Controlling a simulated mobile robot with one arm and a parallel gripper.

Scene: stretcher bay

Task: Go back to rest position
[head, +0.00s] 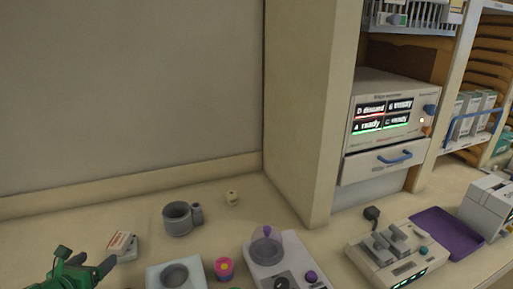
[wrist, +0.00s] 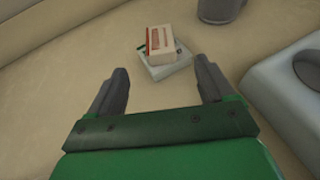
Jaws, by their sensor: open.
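My gripper (head: 84,270) is green and sits at the lower left of the head view, above the counter. In the wrist view, my gripper (wrist: 158,88) has its two dark fingers spread apart with nothing between them. A small white and red box (wrist: 160,41) lies on a pale grey block (wrist: 166,69) beyond the fingertips, and the fingers do not touch it. The same box (head: 121,243) shows in the head view just right of and behind my gripper.
A cabinet with a lit display unit (head: 385,115), a keyed device (head: 395,255) and a purple tray (head: 446,233) are at right.

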